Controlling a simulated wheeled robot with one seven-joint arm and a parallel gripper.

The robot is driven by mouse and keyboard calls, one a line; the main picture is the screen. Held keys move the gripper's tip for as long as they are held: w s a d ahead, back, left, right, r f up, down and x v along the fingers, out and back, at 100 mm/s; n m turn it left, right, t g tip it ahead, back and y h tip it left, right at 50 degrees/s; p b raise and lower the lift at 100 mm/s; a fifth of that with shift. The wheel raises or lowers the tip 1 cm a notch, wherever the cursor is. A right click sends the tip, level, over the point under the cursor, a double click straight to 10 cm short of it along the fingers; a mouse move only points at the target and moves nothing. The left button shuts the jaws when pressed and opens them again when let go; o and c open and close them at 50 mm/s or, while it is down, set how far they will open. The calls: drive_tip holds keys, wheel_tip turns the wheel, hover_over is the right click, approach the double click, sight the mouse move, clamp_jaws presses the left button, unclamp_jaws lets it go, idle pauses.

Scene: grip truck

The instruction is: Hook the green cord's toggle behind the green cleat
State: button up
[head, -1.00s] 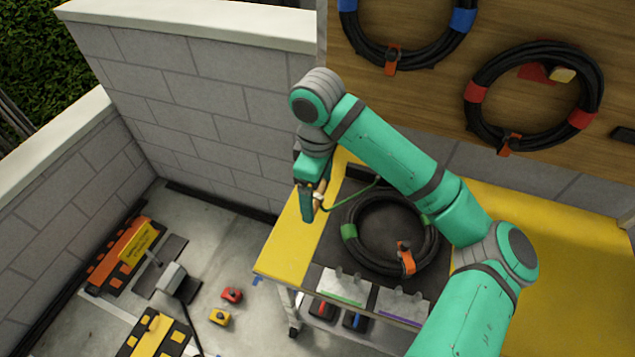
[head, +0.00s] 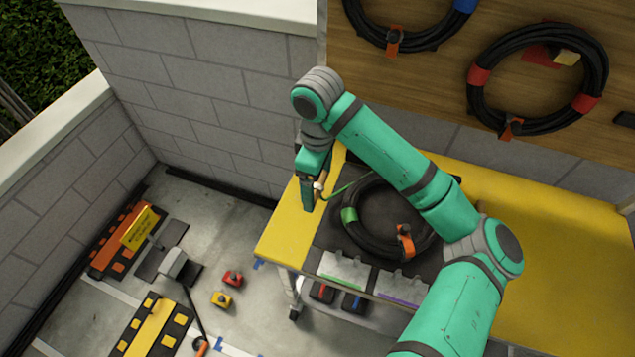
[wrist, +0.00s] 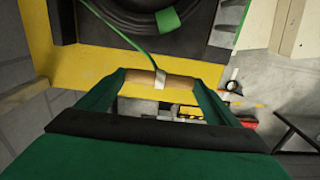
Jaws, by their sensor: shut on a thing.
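My gripper (head: 313,196) is shut on a tan wooden toggle (wrist: 175,78), held crosswise between the fingertips in the wrist view. A pale band wraps the toggle's middle, and the green cord (wrist: 122,38) runs from it toward the coil. In the head view the green cord (head: 347,188) stretches from the toggle to the black cable coil (head: 362,240), which has green tape and lies on the dark mat of the bench. The toggle is above the yellow left edge of the bench. I cannot make out the green cleat; my arm hides part of the coil and bench.
The yellow bench (head: 288,230) carries grey toothed blocks (head: 345,270) at its front edge. Coils with red tape (head: 477,78) and blue tape hang on the wooden board (head: 430,80). A block wall (head: 215,90) stands behind. The floor at left holds ramps and small red and yellow items.

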drive_tip(key=shift+w, duration=0.15)
drive_tip(key=s+d+n, duration=0.2)
drive_tip(key=s+n, duration=0.2)
drive_tip(key=s+d+n, duration=0.2)
drive_tip(key=s+n, duration=0.2)
drive_tip(key=n, duration=0.1)
drive_tip(key=s+d+n, duration=0.2)
drive_tip(key=s+n, duration=0.2)
drive_tip(key=s, duration=0.1)
drive_tip(key=shift+n, duration=0.3)
drive_tip(key=shift+s+d+n, duration=0.3)
drive_tip(key=shift+s+n, duration=0.4)
drive_tip(key=shift+n, duration=0.05)
drive_tip(key=shift+s+d+n, duration=0.3)
drive_tip(key=shift+s+n, duration=0.35)
drive_tip(key=shift+n, duration=0.05)
drive_tip(key=shift+s+d+n, duration=0.3)
drive_tip(key=shift+s+n, duration=0.4)
drive_tip(key=shift+n, duration=0.05)
drive_tip(key=shift+w+f, duration=0.15)
drive_tip(key=shift+f, duration=3.15)
drive_tip(key=shift+a+f, duration=0.1)
drive_tip(key=shift+f, duration=0.9)
